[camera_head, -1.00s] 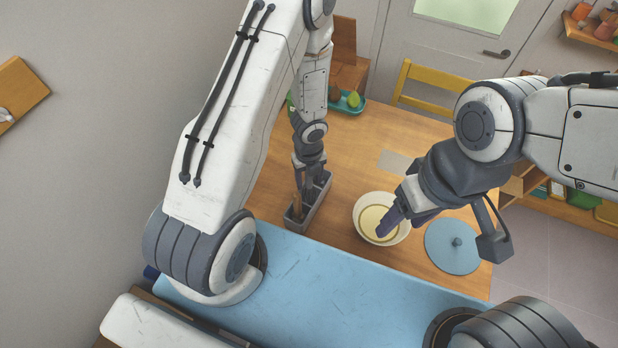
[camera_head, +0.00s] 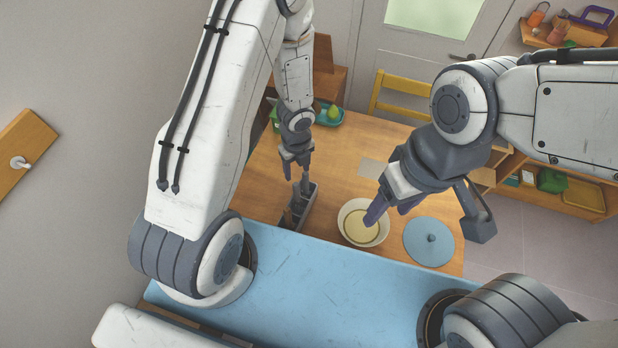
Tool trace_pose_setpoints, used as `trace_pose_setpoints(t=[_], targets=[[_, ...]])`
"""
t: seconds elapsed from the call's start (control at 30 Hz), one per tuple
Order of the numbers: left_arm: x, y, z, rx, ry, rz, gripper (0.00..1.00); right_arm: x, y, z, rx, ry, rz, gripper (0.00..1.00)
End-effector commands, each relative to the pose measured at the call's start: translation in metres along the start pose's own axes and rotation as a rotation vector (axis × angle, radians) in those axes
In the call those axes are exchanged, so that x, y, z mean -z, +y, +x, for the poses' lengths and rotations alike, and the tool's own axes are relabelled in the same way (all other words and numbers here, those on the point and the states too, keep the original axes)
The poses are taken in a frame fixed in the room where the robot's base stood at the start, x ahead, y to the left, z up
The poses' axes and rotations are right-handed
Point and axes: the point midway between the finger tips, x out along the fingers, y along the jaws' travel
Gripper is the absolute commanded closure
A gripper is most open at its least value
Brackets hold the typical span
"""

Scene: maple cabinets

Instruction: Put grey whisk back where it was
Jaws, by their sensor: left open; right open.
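A round blue lid (camera_head: 420,247) with a knob lies right of the bowl. A teal tray (camera_head: 330,119) with a green fruit sits at the back. A yellow chair (camera_head: 401,86) stands behind the table. A blue surface (camera_head: 330,285) lies in front. A grey flat patch (camera_head: 374,170) lies behind the bowl.

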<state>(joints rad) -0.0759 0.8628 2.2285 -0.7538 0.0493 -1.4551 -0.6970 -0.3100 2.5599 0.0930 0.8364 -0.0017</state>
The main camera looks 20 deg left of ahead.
Motion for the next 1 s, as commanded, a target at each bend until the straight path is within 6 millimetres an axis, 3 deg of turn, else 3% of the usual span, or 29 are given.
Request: trace_pose_setpoints(t=[0.13,0.23,0.37,0.5,0.6,0.73,1.0], targets=[[0.012,-0.021,-0.07,0.021,-0.085,-0.29,0.42,0.0,0.0,0.001,0.0,0.0,0.0,0.38],[0.036,-0.024,-0.123,0.046,-0.113,-0.559,0.42,0.0,0.0,0.001,0.0,0.0,0.0,0.38],[0.079,-0.014,-0.183,0.078,-0.091,-0.905,0.42,0.0,0.0,0.001,0.0,0.0,0.0,0.38],[0.132,0.012,-0.233,0.075,-0.011,-1.242,0.42,0.0,0.0,0.001,0.0,0.0,0.0,0.38],[0.165,0.034,-0.255,0.044,0.053,-1.426,0.42,0.0,0.0,0.001,0.0,0.0,0.0,0.38],[0.192,0.055,-0.271,-0.005,0.111,-1.575,0.42,0.0,0.0,0.001,0.0,0.0,0.0,0.38],[0.203,0.065,-0.278,-0.038,0.134,-1.647,0.42,0.0,0.0,0.001,0.0,0.0,0.0,0.38]])
